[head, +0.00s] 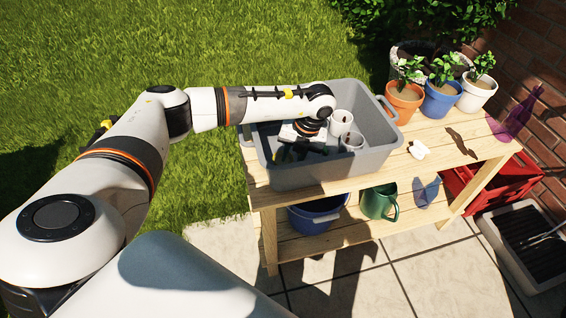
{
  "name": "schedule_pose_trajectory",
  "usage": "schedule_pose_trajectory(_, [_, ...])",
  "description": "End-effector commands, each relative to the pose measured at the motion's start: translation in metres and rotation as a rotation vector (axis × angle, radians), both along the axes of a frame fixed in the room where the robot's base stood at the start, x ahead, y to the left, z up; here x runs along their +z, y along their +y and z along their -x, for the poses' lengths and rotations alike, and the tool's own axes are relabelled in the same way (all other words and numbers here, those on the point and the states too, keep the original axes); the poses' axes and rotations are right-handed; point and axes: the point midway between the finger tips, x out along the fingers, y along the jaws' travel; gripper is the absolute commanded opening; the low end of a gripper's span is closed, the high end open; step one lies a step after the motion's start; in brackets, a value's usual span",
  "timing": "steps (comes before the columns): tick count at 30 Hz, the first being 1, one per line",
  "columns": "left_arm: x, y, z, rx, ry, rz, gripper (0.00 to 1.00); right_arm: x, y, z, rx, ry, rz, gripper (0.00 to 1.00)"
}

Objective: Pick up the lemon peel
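I cannot make out a lemon peel in the head view; it may be hidden inside the grey tub (290,180) or behind my arm. My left arm reaches in from the left over the tub. My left gripper (300,150) points down inside it, with its dark fingers low among the contents. The fingers are small and shaded, so I cannot tell whether they are open or shut, or whether they touch anything. My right gripper is not in view.
White cups (341,122) stand in the tub beside the gripper. On the wooden table (375,172) lie a crumpled white piece (418,149) and a brown flat piece (460,142). Potted plants (404,98) and a purple bottle (518,115) stand behind. A red crate (505,180) is at right.

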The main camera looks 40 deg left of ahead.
Motion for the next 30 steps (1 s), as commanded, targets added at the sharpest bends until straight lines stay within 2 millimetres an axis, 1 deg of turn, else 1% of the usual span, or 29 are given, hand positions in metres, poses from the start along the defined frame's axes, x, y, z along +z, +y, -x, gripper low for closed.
schedule_pose_trajectory(1, [-0.003,0.001,0.000,0.000,0.000,0.000,0.31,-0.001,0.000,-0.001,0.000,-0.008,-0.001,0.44])
schedule_pose_trajectory(6, [-0.002,0.001,0.000,0.000,-0.001,0.000,0.31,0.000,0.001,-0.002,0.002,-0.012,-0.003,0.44])
schedule_pose_trajectory(7, [-0.002,0.001,0.000,0.000,-0.001,0.000,0.29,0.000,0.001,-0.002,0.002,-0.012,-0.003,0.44])
schedule_pose_trajectory(12, [-0.002,0.001,0.000,0.000,-0.001,0.000,0.01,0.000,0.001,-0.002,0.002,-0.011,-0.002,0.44])
schedule_pose_trajectory(13, [-0.002,0.001,0.000,0.000,-0.001,0.000,0.00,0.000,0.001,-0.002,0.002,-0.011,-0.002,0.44])
schedule_pose_trajectory(26, [-0.001,0.000,0.000,0.000,-0.001,0.000,0.00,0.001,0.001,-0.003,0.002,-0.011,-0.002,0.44])
schedule_pose_trajectory(29, [0.007,0.000,0.000,-0.001,-0.003,0.001,0.00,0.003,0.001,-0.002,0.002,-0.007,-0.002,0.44])
schedule_pose_trajectory(30, [0.014,0.000,0.000,-0.001,-0.003,0.000,0.00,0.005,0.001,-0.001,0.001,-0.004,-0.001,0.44])
